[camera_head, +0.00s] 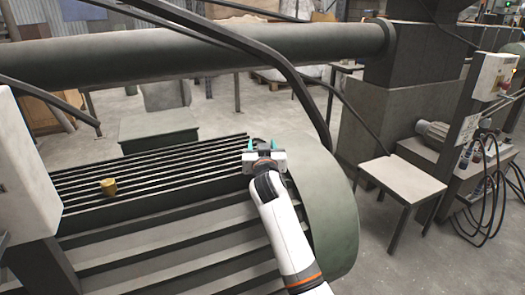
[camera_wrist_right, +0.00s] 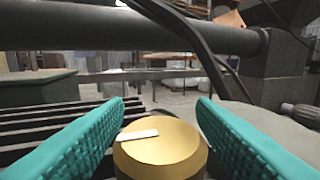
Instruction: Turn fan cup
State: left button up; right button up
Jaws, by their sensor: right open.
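A gold round cup (camera_wrist_right: 161,150) with a white bar mark on its top stands between the teal fingers of my right gripper (camera_wrist_right: 160,130) in the right wrist view. The fingers are open, one on each side of it; I cannot tell whether either touches it. In the head view my right gripper (camera_head: 262,145) is at the right end of the dark slatted top, and the cup there is hidden by the gripper. Another small gold cup (camera_head: 108,187) sits on the slats at the left, well away from the gripper. My left gripper is not in view.
A large green rounded housing (camera_head: 325,205) lies right beside my right arm. A thick dark pipe (camera_head: 190,52) and black cables (camera_head: 275,60) cross above the slats. A white box (camera_head: 25,165) stands at the left edge. The slats (camera_head: 165,172) between the two gold cups are clear.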

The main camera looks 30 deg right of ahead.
jog(key=shift+s+a, duration=0.2)
jog(key=shift+s, duration=0.2)
jog(key=v, duration=0.9)
jog(key=shift+s+a+p, duration=0.1)
jog(key=shift+s+p, duration=0.2)
jog(key=shift+p, duration=0.05)
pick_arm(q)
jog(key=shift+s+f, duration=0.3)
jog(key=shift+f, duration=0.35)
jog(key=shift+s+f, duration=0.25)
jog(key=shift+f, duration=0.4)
pick_arm(e)
jog(key=shift+s+a, duration=0.25)
jog(key=shift+s, duration=0.4)
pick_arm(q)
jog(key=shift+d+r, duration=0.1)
